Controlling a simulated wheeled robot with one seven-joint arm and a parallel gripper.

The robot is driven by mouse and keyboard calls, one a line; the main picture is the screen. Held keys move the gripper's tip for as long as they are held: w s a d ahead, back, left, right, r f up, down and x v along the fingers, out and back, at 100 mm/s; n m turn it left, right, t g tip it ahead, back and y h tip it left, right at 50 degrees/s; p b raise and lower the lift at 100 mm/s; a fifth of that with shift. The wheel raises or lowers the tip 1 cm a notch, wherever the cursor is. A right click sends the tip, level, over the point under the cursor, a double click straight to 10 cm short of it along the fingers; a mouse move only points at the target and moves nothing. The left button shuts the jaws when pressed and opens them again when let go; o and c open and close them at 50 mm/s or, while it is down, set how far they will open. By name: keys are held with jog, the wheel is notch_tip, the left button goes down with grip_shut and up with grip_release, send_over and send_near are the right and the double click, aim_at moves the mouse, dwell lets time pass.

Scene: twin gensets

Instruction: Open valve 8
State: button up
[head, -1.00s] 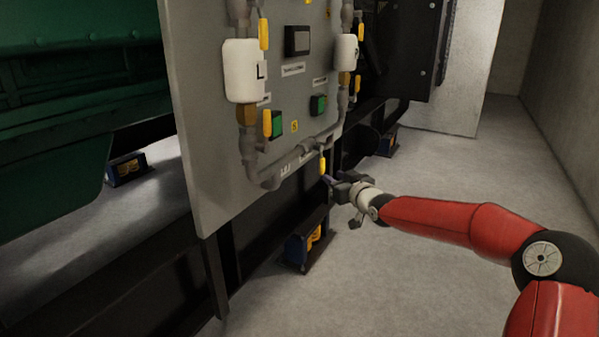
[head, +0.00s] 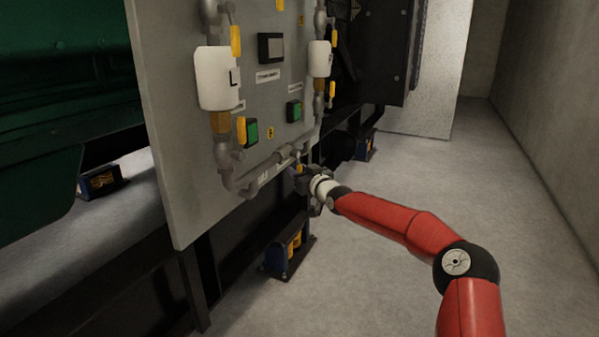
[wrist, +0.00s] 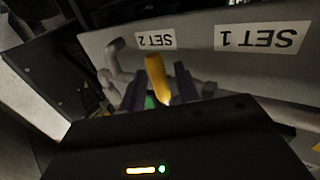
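A yellow valve handle (head: 299,168) sits on the low cross pipe of the grey panel, mostly hidden by my gripper in the head view. My gripper (head: 304,174) is at this handle. In the wrist view the yellow handle (wrist: 158,80) stands between the two dark fingers of my gripper (wrist: 160,88). The fingers are apart, with a visible gap beside the handle, so the gripper looks open around it. I cannot make out a number 8 on any valve.
The grey panel (head: 185,190) carries pipes, white canisters (head: 217,78), other yellow handles (head: 241,131) and green buttons (head: 294,110). Labels SET 1 (wrist: 262,37) and SET 2 (wrist: 155,40) show upside down. A black frame (head: 215,265) stands below. Floor at right is clear.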

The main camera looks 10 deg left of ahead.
jog(key=shift+c, duration=0.4)
grip_shut()
jog(key=shift+s+r, duration=0.1)
jog(key=s+m+g+p, duration=0.1)
jog(key=m+g+p, duration=0.1)
jog(key=p, duration=0.2)
jog(key=s+a+r+m+g+p, duration=0.1)
jog(key=m+g+p, duration=0.1)
jog(key=m+p, duration=0.1)
jog(key=s+r+m+g+h+p, duration=0.1)
jog(key=m+g+p, duration=0.1)
jog(key=p, duration=0.3)
jog(key=shift+s+a+r, duration=0.1)
jog(key=shift+s+a, duration=0.15)
jog(key=shift+s, duration=0.15)
